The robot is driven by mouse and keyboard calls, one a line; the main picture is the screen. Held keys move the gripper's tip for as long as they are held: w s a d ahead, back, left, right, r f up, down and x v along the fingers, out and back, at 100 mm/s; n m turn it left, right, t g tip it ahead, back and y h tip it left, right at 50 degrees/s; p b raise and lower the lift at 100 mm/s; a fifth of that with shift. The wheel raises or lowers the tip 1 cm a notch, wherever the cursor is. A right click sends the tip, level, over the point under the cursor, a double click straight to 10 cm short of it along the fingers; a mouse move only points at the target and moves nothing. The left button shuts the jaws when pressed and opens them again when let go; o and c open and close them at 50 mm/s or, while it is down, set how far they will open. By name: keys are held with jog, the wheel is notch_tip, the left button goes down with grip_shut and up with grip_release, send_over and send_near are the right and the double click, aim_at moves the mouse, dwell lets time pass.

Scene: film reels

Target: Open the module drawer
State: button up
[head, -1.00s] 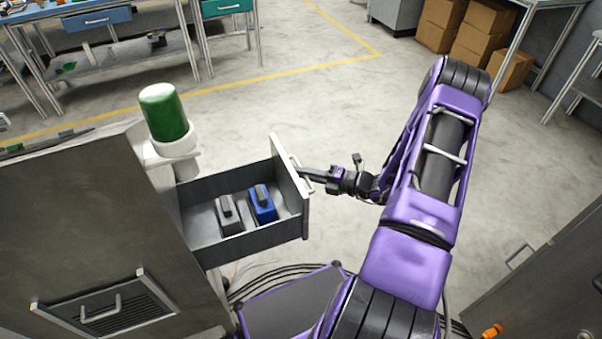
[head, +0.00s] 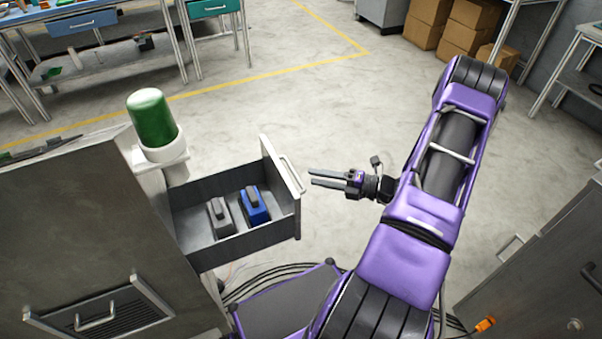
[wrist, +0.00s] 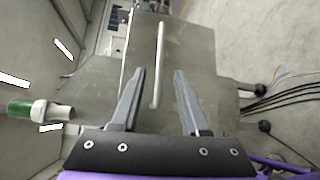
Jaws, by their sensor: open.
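The module drawer (head: 240,243) stands pulled out from the grey cabinet (head: 85,215). A grey module (head: 221,217) and a blue module (head: 254,206) lie inside it. Its front carries a pale bar handle (head: 292,175). My gripper (head: 312,177) is open and empty, just right of the handle and apart from it. In the wrist view the handle (wrist: 160,65) runs up the drawer front (wrist: 190,60), beyond and between my two spread fingers (wrist: 158,75). The drawer's inside is hidden in the wrist view.
A green-topped cylinder (head: 153,120) sits in a white holder on the cabinet's side, behind the drawer. A second cabinet (head: 545,265) stands at the lower right. Cables lie on the floor below the drawer. The floor beyond my gripper is clear.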

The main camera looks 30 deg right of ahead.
jog(key=v, duration=0.9)
jog(key=shift+s+d, duration=0.2)
jog(key=shift+s, duration=0.05)
